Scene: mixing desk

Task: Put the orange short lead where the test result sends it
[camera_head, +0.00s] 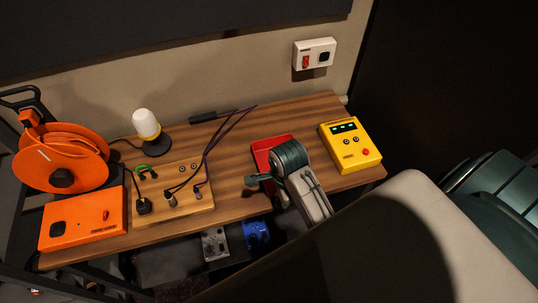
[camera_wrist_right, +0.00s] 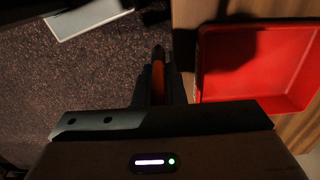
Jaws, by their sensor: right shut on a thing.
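My right gripper (camera_wrist_right: 158,72) is shut on an orange piece, taken as the orange short lead (camera_wrist_right: 158,80); only a short stretch shows between the dark fingers. In the head view the right gripper (camera_head: 252,180) is near the desk's front edge, left of my wrist, and the lead cannot be made out. The wrist view shows dark floor beneath it. A red tray (camera_wrist_right: 255,88) lies to its right there; in the head view the tray (camera_head: 262,146) is partly hidden by my arm. A yellow tester (camera_head: 351,155) with a lit green display stands at the desk's right end. My left gripper is out of view.
A wooden socket board (camera_head: 190,211) with dark leads stands left of the tray. Further left are an orange box (camera_head: 82,232), an orange cable reel (camera_head: 85,145) and a lamp (camera_head: 146,122). A blue item (camera_head: 257,232) and a grey box (camera_head: 215,243) sit below the desk's front edge.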

